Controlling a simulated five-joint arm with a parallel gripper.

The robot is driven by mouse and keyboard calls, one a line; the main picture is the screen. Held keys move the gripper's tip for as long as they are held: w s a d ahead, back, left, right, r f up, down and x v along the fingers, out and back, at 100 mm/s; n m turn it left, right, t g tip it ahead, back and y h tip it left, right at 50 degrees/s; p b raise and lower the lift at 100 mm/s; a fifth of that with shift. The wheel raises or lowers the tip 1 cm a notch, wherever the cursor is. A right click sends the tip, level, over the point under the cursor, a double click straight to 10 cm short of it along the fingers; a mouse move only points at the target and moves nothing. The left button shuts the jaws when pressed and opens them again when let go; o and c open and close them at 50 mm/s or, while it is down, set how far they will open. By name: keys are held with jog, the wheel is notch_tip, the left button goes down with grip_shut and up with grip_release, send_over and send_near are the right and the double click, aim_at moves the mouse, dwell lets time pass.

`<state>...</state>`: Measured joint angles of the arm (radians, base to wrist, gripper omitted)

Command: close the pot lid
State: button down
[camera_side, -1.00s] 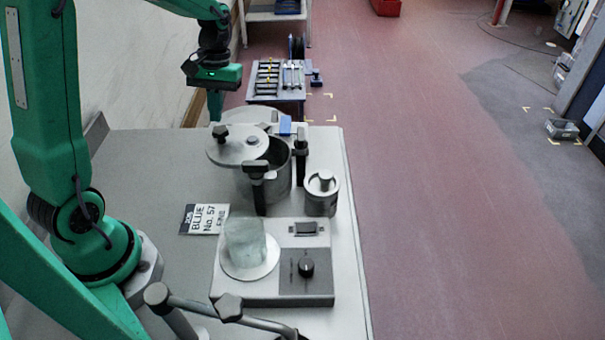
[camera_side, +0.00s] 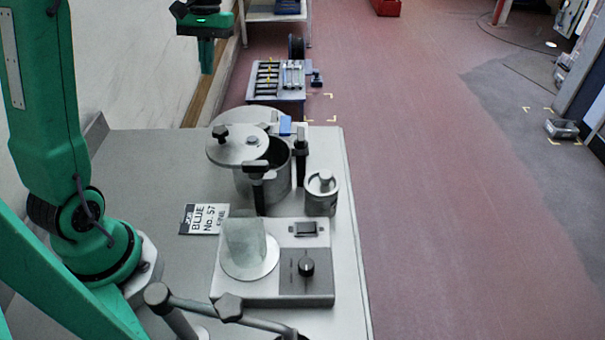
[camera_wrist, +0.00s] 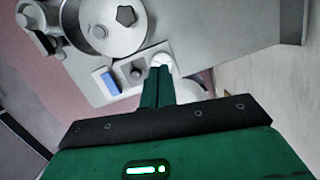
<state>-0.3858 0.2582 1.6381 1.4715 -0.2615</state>
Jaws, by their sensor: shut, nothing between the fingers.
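The grey metal pot (camera_side: 242,187) stands on the table with a dark opening at its right. Its flat round lid (camera_side: 240,152) sits offset to the left, covering only part of the opening. A black knob (camera_side: 221,134) stands on the lid's left side. The lid also shows at the top of the wrist view (camera_wrist: 112,42), with its star-shaped knob (camera_wrist: 126,16). My gripper (camera_side: 207,62) is raised above and behind the lid, well apart from it. Its fingers (camera_wrist: 158,72) are together and empty.
Black clamp posts (camera_side: 257,185) stand at the pot's front and right. A small lidded canister (camera_side: 321,203) stands to the right. In front are a dial box (camera_side: 306,287), a translucent cylinder (camera_side: 243,243) and a sign (camera_side: 204,219).

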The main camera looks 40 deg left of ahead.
aim_at(219, 129)
jog(key=c, duration=1.5)
grip_release()
jog(key=shift+d, duration=0.15)
jog(key=o, duration=0.4)
jog(key=shift+s+d+m, duration=0.2)
jog(key=shift+d+m, duration=0.1)
jog(key=shift+o, duration=0.3)
jog(key=s+d+m, duration=0.1)
jog(key=d, duration=0.1)
jog(key=s+d+f+m+t, duration=0.1)
jog(key=d+m, duration=0.1)
jog(key=s+d+m+t+y, duration=0.1)
jog(key=d+m, duration=0.1)
jog(key=shift+s+d+f, duration=0.25)
jog(key=shift+s+d, duration=0.15)
jog(key=shift+s+d+f+m, duration=0.2)
jog(key=shift+s+d+m, duration=0.2)
jog(key=shift+d, duration=0.1)
jog(key=shift+f, duration=0.1)
jog(key=shift+f, duration=3.85)
grip_shut()
